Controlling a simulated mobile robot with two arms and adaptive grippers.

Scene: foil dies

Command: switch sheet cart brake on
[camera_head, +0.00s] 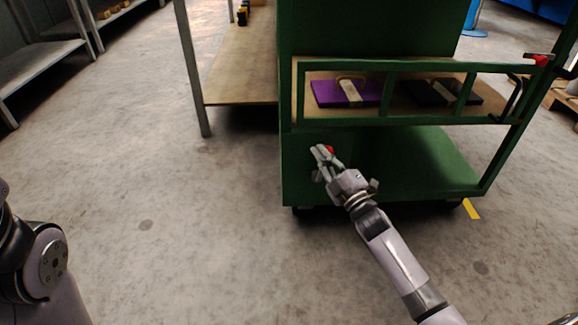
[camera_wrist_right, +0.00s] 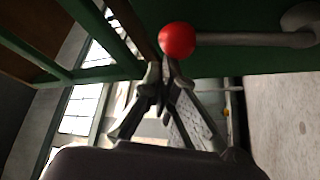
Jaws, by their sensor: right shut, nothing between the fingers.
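A green sheet cart (camera_head: 300,185) stands ahead in the head view. A red ball knob (camera_head: 329,150) shows low on its near left side, partly behind my fingers. In the right wrist view the red knob (camera_wrist_right: 177,40) sits at the end of a grey lever (camera_wrist_right: 255,39) along the green panel. My right gripper (camera_head: 322,156) is shut and empty, its fingertips at the knob; in the wrist view they (camera_wrist_right: 163,72) appear just below it. I cannot tell whether they touch it. My left gripper is outside the view; only part of my left arm shows.
The cart's shelf holds a purple block (camera_head: 325,93) and a black block (camera_head: 415,94) behind a green rail. A second red knob (camera_head: 541,60) is at its upper right. A wooden-topped table (camera_head: 238,80) stands left of the cart. The floor at left is clear.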

